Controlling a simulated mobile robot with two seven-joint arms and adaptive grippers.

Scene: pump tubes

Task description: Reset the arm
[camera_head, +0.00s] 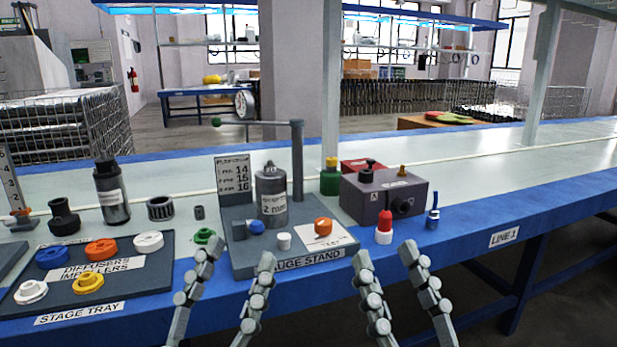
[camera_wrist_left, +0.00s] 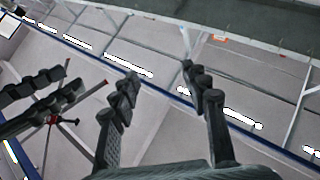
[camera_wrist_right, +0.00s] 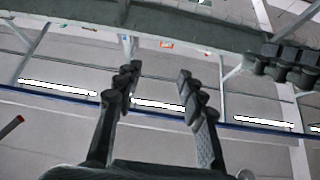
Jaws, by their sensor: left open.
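My left gripper (camera_head: 237,256) is open and empty in front of the gauge stand's left part in the head view. Its parted fingers show in the left wrist view (camera_wrist_left: 158,70), with nothing between them. The gauge stand (camera_head: 245,268) holds a grey cylinder (camera_head: 271,195) and small blue, white and orange parts.
A stage tray (camera_head: 150,283) with several coloured rings lies at left. A dark bottle (camera_head: 111,193) and black fittings stand behind it. A grey box (camera_head: 385,195), a red-white part (camera_head: 384,228) and a blue-tipped part (camera_head: 433,213) stand right. The bench (camera_head: 540,170) is clear further right.

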